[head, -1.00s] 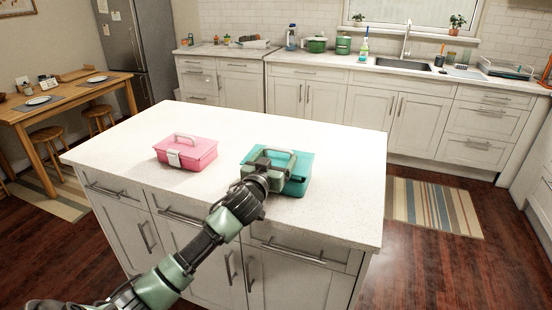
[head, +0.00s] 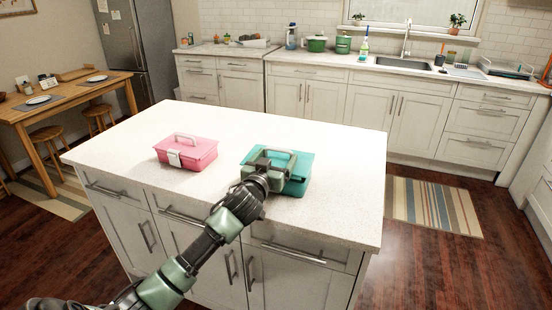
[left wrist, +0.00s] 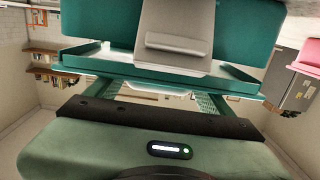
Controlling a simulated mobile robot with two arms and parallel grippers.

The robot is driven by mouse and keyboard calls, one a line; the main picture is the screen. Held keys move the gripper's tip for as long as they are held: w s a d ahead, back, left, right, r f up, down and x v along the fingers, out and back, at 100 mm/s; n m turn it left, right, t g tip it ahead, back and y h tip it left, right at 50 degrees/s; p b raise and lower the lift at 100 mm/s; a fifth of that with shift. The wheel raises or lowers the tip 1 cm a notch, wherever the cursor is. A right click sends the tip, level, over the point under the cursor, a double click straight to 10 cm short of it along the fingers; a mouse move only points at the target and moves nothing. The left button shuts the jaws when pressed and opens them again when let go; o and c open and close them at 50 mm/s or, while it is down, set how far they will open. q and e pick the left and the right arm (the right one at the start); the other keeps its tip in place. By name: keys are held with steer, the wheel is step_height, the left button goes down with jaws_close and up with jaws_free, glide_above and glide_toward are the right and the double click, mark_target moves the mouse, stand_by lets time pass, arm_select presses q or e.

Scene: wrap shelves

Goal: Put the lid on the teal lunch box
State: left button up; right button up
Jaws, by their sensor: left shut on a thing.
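The teal lunch box (head: 297,188) stands near the right end of the island. The teal lid (head: 305,160) is over it, and I cannot tell whether it is fully seated. My left gripper (head: 276,161) is shut on the lid from above, at its handle, which is mostly hidden. In the left wrist view, which is upside down, the box wall (left wrist: 100,20) is at the top with a grey latch (left wrist: 178,25) on its front. The lid (left wrist: 240,77) lies between the box and my gripper body. My right gripper is not in view.
A closed pink lunch box (head: 190,158) with a white latch stands to the left on the white island top (head: 230,118). The island's back and left areas are clear. A sink counter (head: 340,63) runs behind, and a wooden table (head: 60,95) is at far left.

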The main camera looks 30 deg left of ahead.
arm_select(q)
steer(key=shift+f+b, duration=0.85)
steer(key=shift+f, duration=0.3)
steer(key=o, duration=1.3)
steer(key=v, duration=0.7)
steer(key=shift+s+d+b, duration=0.1)
steer(key=shift+s+b, duration=0.25)
steer(key=shift+s, duration=0.05)
